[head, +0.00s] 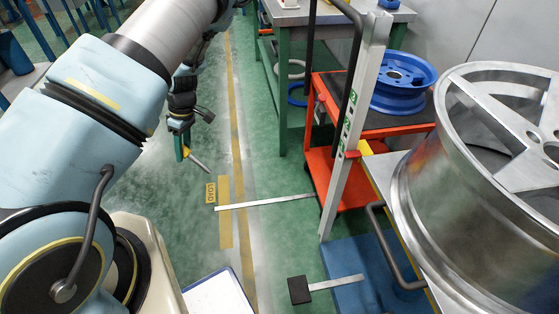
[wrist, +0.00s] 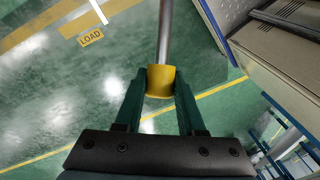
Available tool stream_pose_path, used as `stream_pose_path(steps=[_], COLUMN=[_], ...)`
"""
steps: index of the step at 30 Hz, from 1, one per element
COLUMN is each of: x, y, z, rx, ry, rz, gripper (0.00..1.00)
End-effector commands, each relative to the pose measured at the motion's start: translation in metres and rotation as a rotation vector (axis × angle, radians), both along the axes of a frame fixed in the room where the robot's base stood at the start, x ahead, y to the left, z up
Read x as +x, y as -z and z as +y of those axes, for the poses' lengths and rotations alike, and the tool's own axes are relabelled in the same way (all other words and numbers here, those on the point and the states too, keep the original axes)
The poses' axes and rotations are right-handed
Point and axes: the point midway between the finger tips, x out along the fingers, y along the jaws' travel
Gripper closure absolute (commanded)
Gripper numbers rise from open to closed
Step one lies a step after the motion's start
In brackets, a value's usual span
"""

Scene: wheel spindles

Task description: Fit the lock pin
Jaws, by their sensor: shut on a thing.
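My gripper (wrist: 160,100) is shut on the lock pin, its two green fingers on either side of the pin's yellow head (wrist: 160,82). The pin's grey metal shaft (wrist: 165,35) points away from the fingers, towards the top of the wrist view. In the head view my gripper (head: 182,148) hangs over the green floor at left centre, and the pin (head: 200,163) slants down to the right, clear of everything. A large silver wheel (head: 430,200) stands at the right beside a pale upright post (head: 350,125) with green labels. I cannot make out the pin's hole.
A red cart (head: 325,170) holds a blue wheel rim (head: 402,82) behind the post. A dark grey handle (head: 390,240) and a blue block (head: 360,280) are near the silver wheel. A green-legged bench (head: 283,110) stands behind. Floor between my arm and the post is largely open.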

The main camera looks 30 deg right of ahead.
Motion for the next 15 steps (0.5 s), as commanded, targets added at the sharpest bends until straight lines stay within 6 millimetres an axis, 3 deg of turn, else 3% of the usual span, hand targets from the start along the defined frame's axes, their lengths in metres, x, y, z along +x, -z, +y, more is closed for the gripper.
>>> stream_pose_path(steps=[6,15], x=[-0.065,-0.148], y=[0.014,0.012], z=[-0.065,-0.152], rx=[-0.172,-0.371], ry=[-0.237,-0.466], rz=[0.197,0.341], gripper=[1.00,1.00])
